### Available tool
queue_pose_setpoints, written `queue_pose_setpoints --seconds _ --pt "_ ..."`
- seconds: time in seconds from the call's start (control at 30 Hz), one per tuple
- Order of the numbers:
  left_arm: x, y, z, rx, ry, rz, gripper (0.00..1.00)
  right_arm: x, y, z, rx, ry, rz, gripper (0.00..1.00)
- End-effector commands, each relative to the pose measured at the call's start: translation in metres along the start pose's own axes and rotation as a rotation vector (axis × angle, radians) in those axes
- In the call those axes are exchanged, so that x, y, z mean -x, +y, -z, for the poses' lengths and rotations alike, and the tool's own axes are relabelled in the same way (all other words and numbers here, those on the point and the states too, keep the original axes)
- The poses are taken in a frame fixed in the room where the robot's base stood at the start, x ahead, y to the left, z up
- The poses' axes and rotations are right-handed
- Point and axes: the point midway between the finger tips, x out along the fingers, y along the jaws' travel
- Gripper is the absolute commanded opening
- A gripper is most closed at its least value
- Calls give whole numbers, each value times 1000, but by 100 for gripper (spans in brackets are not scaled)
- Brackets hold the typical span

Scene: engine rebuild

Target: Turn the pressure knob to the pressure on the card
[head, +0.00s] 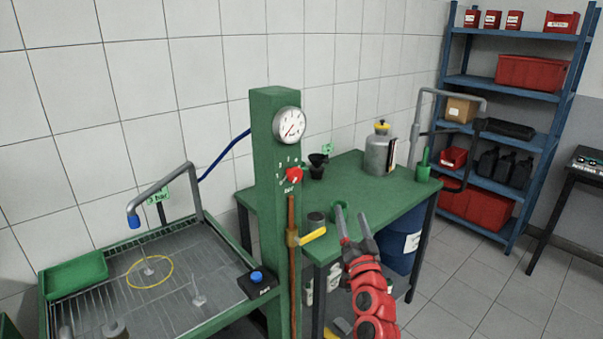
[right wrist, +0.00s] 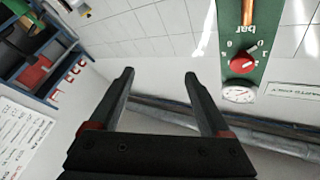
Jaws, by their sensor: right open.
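The red pressure knob (head: 294,174) sits on the green post (head: 272,130), with a printed scale and the word "bar" around it. The round white gauge (head: 289,123) is above the knob; its needle is too small to read. A green card (head: 157,196) by the wash tray appears to read "3 bar". My right gripper (head: 357,228) is open and empty, to the right of and below the knob, apart from it. In the right wrist view the knob (right wrist: 242,62) appears upside down, right of the open fingers (right wrist: 160,78). My left gripper is not in view.
A yellow-handled valve (head: 308,236) is on a pipe on the post, between it and my right gripper. The green table (head: 350,186) carries a grey canister (head: 379,153) and a funnel. A wire-rack wash tray (head: 215,262) is at left. Blue shelves (head: 517,86) stand at right.

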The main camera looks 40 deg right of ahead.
Motion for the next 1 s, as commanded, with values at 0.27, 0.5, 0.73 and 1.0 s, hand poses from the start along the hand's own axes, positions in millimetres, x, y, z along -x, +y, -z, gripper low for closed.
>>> queue_pose_setpoints --seconds 0.27,0.5,0.73,1.0 --pt "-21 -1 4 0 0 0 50 11 -56 82 153 -256 298 81" --pt "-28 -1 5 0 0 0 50 53 -81 98 364 -430 455 81" --pt "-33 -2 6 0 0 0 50 54 -89 91 406 -472 483 81" --pt "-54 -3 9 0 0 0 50 7 -111 63 401 -471 485 81"
